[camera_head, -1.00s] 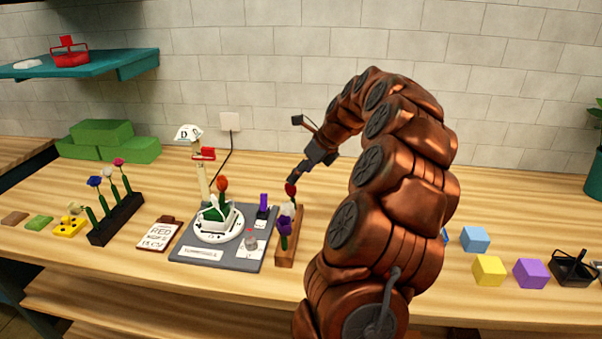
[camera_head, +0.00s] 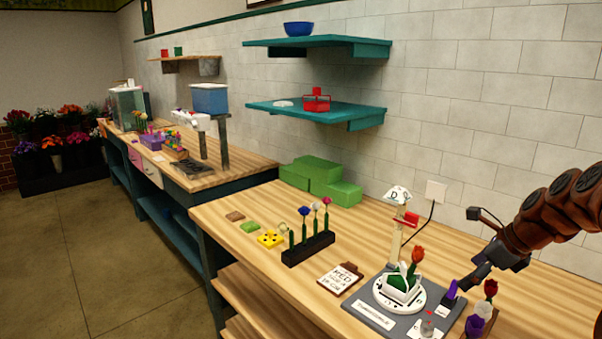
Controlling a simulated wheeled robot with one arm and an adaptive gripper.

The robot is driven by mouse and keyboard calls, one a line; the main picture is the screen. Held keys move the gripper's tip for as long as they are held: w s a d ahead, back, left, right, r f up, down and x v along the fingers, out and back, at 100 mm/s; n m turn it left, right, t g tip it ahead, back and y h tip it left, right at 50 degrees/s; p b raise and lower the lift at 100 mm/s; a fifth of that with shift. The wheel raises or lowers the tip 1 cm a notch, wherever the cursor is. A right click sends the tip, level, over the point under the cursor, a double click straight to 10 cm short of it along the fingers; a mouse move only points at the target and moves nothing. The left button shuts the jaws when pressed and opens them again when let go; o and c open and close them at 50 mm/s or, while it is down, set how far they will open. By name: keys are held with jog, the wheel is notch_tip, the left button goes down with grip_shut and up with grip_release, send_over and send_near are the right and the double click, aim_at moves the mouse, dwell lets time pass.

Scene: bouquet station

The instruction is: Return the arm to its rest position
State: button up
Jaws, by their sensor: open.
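My copper-coloured arm (camera_head: 552,212) comes in from the right edge of the head view. My gripper (camera_head: 468,248) is open, with its dark fingers spread apart and nothing between them. Its lower finger appears close to the wooden flower rack (camera_head: 497,328) in the picture; I cannot tell whether they touch. The rack holds a dark red flower (camera_head: 491,288) and a purple and white one. To its left, a grey board (camera_head: 352,309) carries a round white dial with a white holder and a red tulip (camera_head: 417,256). Most of the arm is out of frame.
A black rack (camera_head: 309,249) with several flowers, a clipboard (camera_head: 340,278) and green blocks (camera_head: 320,178) stand on the bench. A lamp-like post (camera_head: 396,238) rises behind the dial. Teal shelves (camera_head: 318,112) hang on the wall. Open floor (camera_head: 110,265) lies left.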

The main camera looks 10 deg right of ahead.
jog(key=s+a+n+g, duration=0.1)
jog(key=s+a+n, duration=0.2)
jog(key=a+n, duration=0.35)
jog(key=s+a+f+n+g, duration=0.15)
jog(key=s+a+n, duration=0.25)
jog(key=a, duration=0.5)
jog(key=s+a+r+n+g, duration=0.1)
jog(key=s+a+n+g, duration=0.15)
jog(key=a+n, duration=0.4)
jog(key=s+a+f+n+g+h, duration=0.1)
jog(key=s+a+f+n, duration=0.2)
jog(key=s, duration=0.7)
jog(key=s+a+f+n+h, duration=0.2)
jog(key=s+a+f+n, duration=0.1)
jog(key=s+n, duration=0.5)
jog(key=shift+s+a+f+g, duration=0.15)
jog(key=shift+s+g, duration=0.25)
jog(key=shift+s, duration=0.55)
